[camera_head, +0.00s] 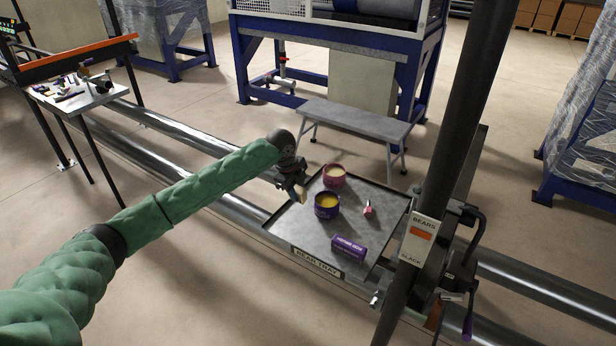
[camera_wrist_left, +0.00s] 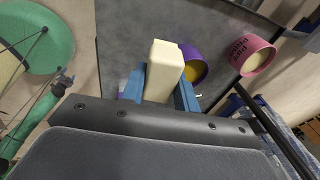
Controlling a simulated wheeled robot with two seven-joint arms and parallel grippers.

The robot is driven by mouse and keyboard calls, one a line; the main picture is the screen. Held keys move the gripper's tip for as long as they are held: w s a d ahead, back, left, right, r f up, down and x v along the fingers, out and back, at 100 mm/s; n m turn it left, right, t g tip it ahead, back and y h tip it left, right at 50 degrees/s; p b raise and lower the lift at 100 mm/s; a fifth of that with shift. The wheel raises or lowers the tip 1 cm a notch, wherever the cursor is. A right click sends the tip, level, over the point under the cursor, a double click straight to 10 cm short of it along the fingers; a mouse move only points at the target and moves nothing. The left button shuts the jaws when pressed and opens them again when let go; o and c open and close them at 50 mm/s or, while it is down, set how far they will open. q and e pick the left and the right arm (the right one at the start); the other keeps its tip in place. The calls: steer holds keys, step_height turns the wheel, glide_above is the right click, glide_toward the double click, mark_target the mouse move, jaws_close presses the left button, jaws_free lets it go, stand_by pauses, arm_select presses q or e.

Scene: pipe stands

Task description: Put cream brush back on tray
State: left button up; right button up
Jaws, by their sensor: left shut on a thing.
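My left gripper (camera_head: 298,188) reaches in from the left and is over the back left part of the grey tray (camera_head: 293,231). It is shut on the cream brush, a pale block (camera_wrist_left: 164,68) between the blue fingers in the left wrist view. In the head view only a small cream end (camera_head: 302,195) shows below the jaws. I cannot tell whether the brush touches the tray. The tray also shows in the left wrist view (camera_wrist_left: 130,40), beyond the brush. The brush's far end is hidden. My right gripper is out of view.
On the tray stand a purple tin (camera_head: 327,207) and a pinkish-red tin (camera_head: 334,176), close to my gripper. A small pink item (camera_head: 368,208) and a purple box (camera_head: 348,247) lie there too. A dark post (camera_head: 448,150) rises at the tray's right. The tray's left front is clear.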

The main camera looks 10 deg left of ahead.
arm_select(q)
steer(key=shift+s+a+g, duration=0.2)
steer(key=shift+s+g, duration=0.1)
steer(key=shift+g, duration=0.1)
steer(key=shift+a+f+g+y, duration=0.15)
steer(key=shift+g+y, duration=0.15)
steer(key=shift+g, duration=0.5)
steer(key=shift+s, duration=0.1)
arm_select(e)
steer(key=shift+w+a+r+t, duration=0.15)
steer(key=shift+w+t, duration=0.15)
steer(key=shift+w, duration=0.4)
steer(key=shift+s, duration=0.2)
arm_select(q)
steer(key=shift+r+p, duration=0.25)
steer(key=shift+p, duration=0.1)
steer(key=shift+f, duration=1.1)
steer(key=shift+f+b, duration=0.6)
steer(key=shift+f, duration=1.65)
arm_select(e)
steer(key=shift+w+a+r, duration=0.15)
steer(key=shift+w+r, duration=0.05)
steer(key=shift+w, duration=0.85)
